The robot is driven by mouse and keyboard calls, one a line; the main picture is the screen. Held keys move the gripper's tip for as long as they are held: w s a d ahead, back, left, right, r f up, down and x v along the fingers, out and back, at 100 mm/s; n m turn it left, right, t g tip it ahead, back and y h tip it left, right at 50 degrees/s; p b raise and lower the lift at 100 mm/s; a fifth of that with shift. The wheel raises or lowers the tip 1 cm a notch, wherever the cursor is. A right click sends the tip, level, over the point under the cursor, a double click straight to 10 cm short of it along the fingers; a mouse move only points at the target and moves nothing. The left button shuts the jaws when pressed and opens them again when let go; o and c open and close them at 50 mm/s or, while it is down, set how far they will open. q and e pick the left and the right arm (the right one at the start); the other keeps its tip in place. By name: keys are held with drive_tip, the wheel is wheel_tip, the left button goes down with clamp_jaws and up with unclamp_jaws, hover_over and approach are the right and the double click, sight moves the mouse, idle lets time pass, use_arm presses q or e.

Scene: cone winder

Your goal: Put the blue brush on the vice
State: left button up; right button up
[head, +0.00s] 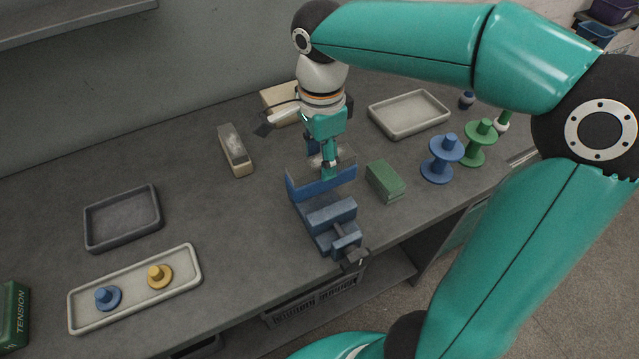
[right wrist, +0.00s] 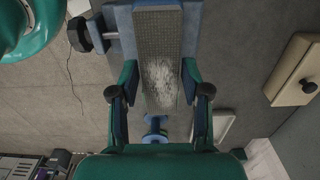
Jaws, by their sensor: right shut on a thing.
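The blue brush (head: 305,187) is a long block with blue sides and a grey bristle face on top. It lies across the back part of the blue-grey vice (head: 331,214) in the head view; I cannot tell whether it touches it. My right gripper (head: 329,170) points down and is shut on the brush. In the right wrist view the brush (right wrist: 160,70), with a whitish patch on its bristles, runs between the two fingers, and part of the vice (right wrist: 118,30) shows beside it. My left gripper is not in view.
A beige-sided brush (head: 235,150) lies left of the vice, a green block (head: 385,181) right of it. A cream box (head: 280,103) and a pale tray (head: 409,115) stand behind. Blue (head: 442,158) and green (head: 480,143) spools stand right. A dark tray (head: 122,218) lies left.

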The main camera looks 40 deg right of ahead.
sight(321, 183)
drive_tip(key=shift+s+f, duration=0.1)
drive_tip(key=shift+f, duration=3.45)
drive_tip(key=o, duration=1.3)
drive_tip(key=shift+f+b, duration=0.1)
drive_tip(key=shift+b, duration=0.2)
drive_tip(key=shift+o, duration=0.2)
wheel_tip(321, 183, up, 12)
drive_tip(key=shift+r+p, duration=0.15)
drive_tip(key=shift+p, duration=0.5)
